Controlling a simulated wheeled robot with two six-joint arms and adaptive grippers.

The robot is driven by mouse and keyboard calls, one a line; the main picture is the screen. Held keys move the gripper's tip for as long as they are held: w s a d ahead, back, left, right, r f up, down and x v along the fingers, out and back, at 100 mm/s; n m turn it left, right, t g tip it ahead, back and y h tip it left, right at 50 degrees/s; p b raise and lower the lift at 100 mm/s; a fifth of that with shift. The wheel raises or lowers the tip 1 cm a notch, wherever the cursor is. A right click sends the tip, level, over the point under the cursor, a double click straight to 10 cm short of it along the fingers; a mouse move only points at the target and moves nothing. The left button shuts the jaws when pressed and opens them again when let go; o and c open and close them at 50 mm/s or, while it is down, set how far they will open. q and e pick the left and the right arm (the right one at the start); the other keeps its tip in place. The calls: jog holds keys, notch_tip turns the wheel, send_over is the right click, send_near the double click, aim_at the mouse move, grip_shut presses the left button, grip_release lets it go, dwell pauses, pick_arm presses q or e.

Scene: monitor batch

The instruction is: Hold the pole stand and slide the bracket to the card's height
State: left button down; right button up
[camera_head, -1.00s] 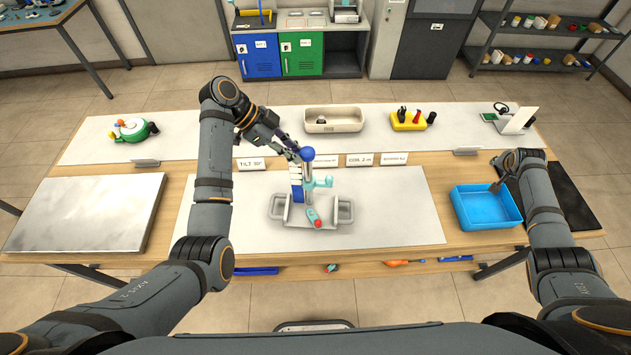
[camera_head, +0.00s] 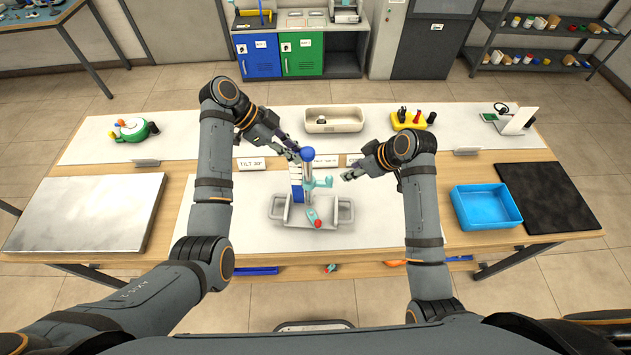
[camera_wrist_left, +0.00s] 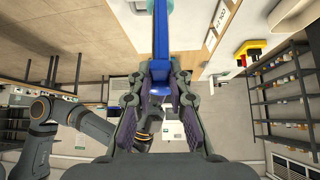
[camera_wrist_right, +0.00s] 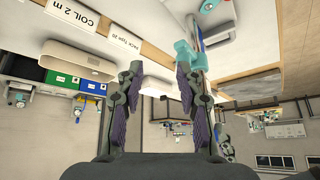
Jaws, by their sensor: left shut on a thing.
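My right gripper (camera_head: 347,175) is open and empty, a little right of the bracket.
A label card (camera_head: 251,164) reading "TILT 30°" stands behind the stand, with more cards to its right. A teal-and-red tool (camera_head: 313,217) lies on the base. A beige bin (camera_head: 333,112) and a yellow holder (camera_head: 410,125) are behind; a blue tray (camera_head: 485,222) is right.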

aim_at(332, 178)
jog(key=shift+n, duration=0.8)
jog(key=shift+w+a+f, duration=0.1)
jog(key=shift+a+f, duration=0.55)
jog(key=shift+a, duration=0.25)
jog(key=shift+a+f, duration=0.6)
jog(key=shift+a, duration=0.3)
jog(key=shift+w+a+f, duration=0.1)
jog(key=shift+a+f, duration=0.55)
jog(key=shift+a, duration=0.25)
